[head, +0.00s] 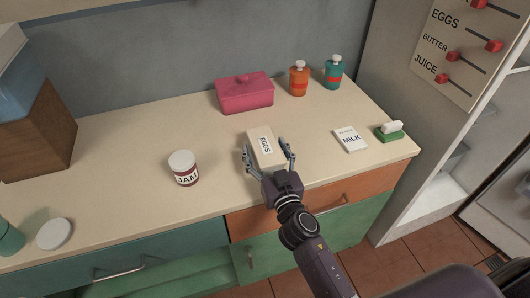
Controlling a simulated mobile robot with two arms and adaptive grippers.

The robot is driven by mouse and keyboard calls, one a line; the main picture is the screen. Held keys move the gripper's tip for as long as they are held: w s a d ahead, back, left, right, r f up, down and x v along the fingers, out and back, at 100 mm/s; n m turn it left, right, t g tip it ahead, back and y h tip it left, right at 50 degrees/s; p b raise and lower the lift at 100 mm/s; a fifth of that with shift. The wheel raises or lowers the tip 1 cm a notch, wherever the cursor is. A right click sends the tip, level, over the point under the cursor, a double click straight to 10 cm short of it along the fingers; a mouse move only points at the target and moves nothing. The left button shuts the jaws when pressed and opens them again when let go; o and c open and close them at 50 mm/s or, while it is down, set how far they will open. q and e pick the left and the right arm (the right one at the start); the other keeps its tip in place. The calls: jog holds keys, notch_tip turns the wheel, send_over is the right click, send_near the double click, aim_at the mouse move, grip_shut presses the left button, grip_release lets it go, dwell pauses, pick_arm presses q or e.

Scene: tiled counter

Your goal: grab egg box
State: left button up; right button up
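The egg box (261,138) is a small cream box with the word EGGS on its side, lying on the counter near the middle of the head view. My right gripper (268,158) reaches in from the front. Its two fingers are spread, one to the left and one to the right of the box. The left finger looks a little apart from the box; whether the right finger touches it I cannot tell. My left gripper is not in view.
A jam jar (184,169) stands to the left of the egg box. A pink lidded container (244,94) and two bottles, orange (299,80) and teal (333,73), stand behind. A milk carton (350,140) and green sponge holder (389,133) lie right. The counter's front edge is near my gripper.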

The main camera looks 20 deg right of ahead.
jog(key=c, duration=1.3)
jog(key=shift+r, duration=0.1)
jog(key=shift+c, duration=0.6)
jog(key=shift+r, duration=0.1)
